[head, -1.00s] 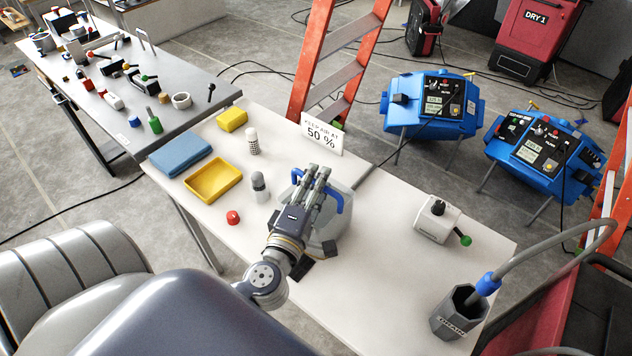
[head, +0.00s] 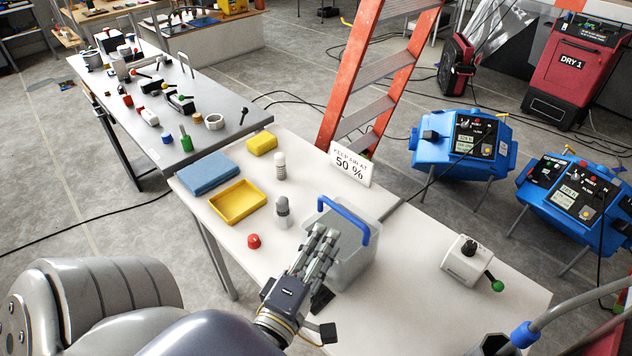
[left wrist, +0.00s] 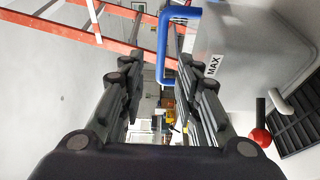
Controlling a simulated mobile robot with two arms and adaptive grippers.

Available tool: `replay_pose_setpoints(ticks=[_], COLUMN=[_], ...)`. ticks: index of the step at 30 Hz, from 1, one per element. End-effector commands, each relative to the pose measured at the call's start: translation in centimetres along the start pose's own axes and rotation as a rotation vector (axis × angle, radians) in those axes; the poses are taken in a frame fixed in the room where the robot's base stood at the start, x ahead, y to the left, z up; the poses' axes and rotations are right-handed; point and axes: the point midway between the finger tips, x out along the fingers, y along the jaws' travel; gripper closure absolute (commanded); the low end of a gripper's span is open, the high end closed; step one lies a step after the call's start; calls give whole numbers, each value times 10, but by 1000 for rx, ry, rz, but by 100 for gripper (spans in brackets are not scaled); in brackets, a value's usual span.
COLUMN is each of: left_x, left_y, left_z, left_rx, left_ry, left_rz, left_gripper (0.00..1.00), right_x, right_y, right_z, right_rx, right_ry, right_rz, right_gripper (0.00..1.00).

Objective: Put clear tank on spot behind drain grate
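The clear tank (head: 357,268) is a see-through grey box with a blue handle (head: 360,222) standing up over it. It stands upright on the white table. My left gripper (head: 322,238) is at the tank's near left side, below the handle. In the left wrist view its fingers (left wrist: 155,85) are spread with a gap between them. There the blue handle (left wrist: 166,45) shows beside the right-hand fingers, and the tank's wall (left wrist: 245,45) carries a MAX label. A dark slatted grate (left wrist: 300,125) shows at the right edge of that view. My right gripper is out of view.
A white valve box (head: 468,262) is to the right, with bare table between.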

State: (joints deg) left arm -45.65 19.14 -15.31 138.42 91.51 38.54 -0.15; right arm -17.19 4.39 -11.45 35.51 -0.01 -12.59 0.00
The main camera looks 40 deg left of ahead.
Motion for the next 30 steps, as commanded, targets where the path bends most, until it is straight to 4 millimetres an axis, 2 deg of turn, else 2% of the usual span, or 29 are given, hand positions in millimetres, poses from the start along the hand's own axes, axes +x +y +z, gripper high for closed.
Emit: replay_pose_setpoints(ticks=[3,9,30], left_x=[-14,-24,-25], left_y=[-3,-1,0], left_z=[0,0,0], left_rx=[0,0,0], left_ry=[-1,-1,-1], left_rz=[-3,-1,0], left_gripper=[70,70,70], right_x=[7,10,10], right_y=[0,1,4], right_z=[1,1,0], right_rx=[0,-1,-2], right_ry=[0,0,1], right_rz=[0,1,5], right_gripper=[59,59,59])
